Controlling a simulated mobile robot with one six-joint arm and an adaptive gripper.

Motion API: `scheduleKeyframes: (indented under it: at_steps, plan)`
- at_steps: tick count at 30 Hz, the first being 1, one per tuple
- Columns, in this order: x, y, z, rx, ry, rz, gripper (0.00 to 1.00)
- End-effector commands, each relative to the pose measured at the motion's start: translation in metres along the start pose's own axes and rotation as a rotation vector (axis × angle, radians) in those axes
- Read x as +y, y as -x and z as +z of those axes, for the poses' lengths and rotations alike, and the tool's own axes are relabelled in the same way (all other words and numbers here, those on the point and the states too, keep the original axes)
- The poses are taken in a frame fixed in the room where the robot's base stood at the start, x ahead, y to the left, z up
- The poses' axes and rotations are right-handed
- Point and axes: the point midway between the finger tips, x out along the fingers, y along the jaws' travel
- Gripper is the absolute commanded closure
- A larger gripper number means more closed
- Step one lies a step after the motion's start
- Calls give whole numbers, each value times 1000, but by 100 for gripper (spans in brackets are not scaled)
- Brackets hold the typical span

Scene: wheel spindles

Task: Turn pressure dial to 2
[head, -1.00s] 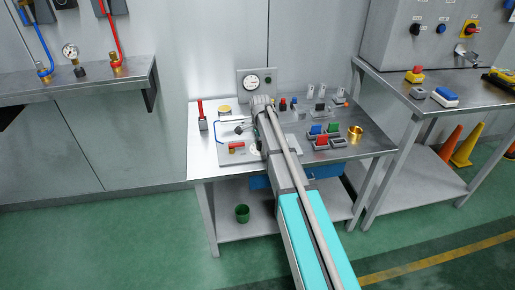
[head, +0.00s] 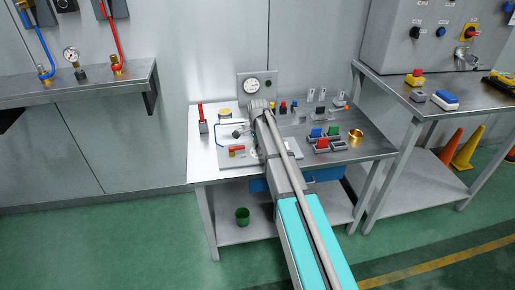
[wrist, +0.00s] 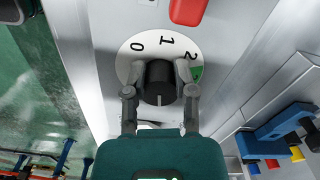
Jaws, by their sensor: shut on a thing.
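The pressure dial's black knob (wrist: 160,82) sits on a round white scale (wrist: 133,52) in the wrist view. The scale reads 0 at upper left, 1 at the top and 2 at the right, with a green patch beside the 2. A pale line shows on the knob's lower side in the picture. My gripper (wrist: 160,93) is shut on the knob, one finger on each side. The right finger covers part of the scale near the 2. In the head view my arm hides most of the dial.
A red part (wrist: 188,10) lies just beyond the scale. A blue part (wrist: 275,132) is to the right. In the head view a round gauge (head: 252,86) stands behind the bench (head: 203,172), with several switches to the right and a brass ring (head: 356,136).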

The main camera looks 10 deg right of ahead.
Motion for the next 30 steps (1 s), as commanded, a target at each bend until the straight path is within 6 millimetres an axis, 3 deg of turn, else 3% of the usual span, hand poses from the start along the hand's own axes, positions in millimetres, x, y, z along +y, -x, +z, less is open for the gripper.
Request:
scheduleKeyframes:
  at_steps: [5, 14, 30]
  plan:
    - [1, 0, -16, 19, 9, -3, 100]
    - [-2, 0, -20, 20, 121, -4, 100]
    - [-8, 1, -22, 21, 585, 1, 100]
